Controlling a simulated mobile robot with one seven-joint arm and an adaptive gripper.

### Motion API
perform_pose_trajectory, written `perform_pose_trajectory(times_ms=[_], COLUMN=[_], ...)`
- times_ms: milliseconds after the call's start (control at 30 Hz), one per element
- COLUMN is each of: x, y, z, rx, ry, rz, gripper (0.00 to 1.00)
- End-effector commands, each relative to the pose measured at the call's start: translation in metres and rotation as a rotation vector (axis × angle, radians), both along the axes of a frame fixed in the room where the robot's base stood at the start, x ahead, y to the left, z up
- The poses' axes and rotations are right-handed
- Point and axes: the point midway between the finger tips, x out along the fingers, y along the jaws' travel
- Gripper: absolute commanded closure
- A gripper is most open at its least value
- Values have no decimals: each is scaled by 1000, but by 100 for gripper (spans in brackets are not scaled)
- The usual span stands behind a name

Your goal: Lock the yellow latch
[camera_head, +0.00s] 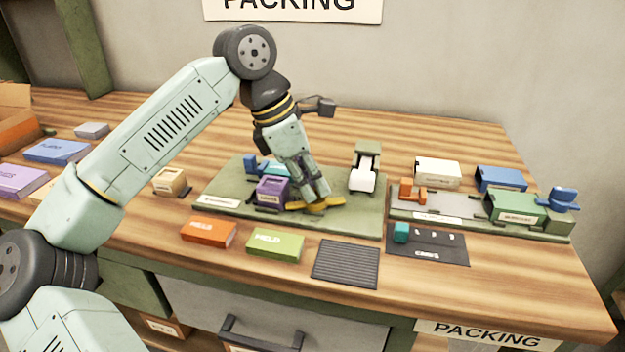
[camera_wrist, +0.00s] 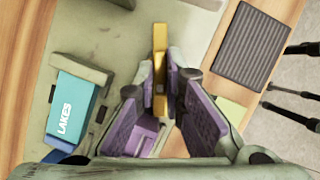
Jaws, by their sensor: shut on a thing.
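The yellow latch (camera_head: 336,202) is a short yellow bar low on the green fixture board (camera_head: 360,215), just right of a purple block. In the wrist view the yellow latch (camera_wrist: 159,58) is a narrow bar lying between my fingertips. My gripper (camera_head: 318,200) points down onto it, and its fingers cover the middle of the bar. In the wrist view my gripper (camera_wrist: 160,82) has its purple finger pads on both sides of the latch, shut on it. Whether the latch is locked cannot be told.
The purple block (camera_head: 271,192) stands close left of my gripper. A white device (camera_head: 363,172) stands to the right. Orange (camera_head: 208,231) and green (camera_head: 275,243) boxes and a ribbed dark mat (camera_head: 346,263) lie in front.

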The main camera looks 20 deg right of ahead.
Motion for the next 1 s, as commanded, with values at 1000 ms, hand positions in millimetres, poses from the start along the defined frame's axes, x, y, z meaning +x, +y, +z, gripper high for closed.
perform_pose_trajectory(times_ms=[1000], x=[2], y=[-1], z=[-1], rx=[1], ry=[-1], rz=[-406], gripper=[100])
